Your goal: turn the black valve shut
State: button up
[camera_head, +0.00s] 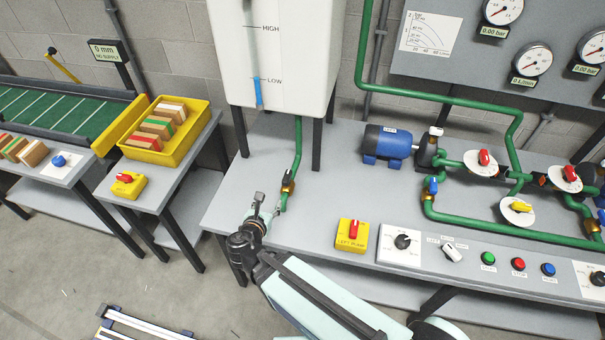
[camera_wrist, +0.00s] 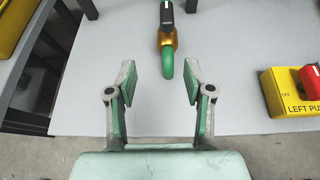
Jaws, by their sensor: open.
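The black valve (camera_head: 288,184) has a brass body and a black lever and sits on the green pipe below the white tank. In the wrist view the black valve (camera_wrist: 166,14) is at the top centre, cut off by the edge, with its lever roughly in line with the pipe. My gripper (camera_head: 270,204) is over the bench, just in front of the valve and apart from it. In the wrist view my gripper (camera_wrist: 160,76) is open and empty, its fingers either side of the green pipe end (camera_wrist: 165,75), not touching the lever.
A yellow LEFT PUMP switch box (camera_head: 352,236) with a red knob stands on the bench to the right. A blue pump motor (camera_head: 386,142) and green pipes with coloured valves are further right. The bench around the gripper is bare.

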jog(key=w+d, duration=0.1)
jog(key=b, duration=1)
send_near(286, 177)
jog(key=p+x, duration=0.3)
jog(key=x, duration=0.7)
jog(key=shift+w+d+f, duration=0.15)
jog(key=shift+w, duration=0.2)
jog(key=shift+c, duration=0.3)
grip_shut()
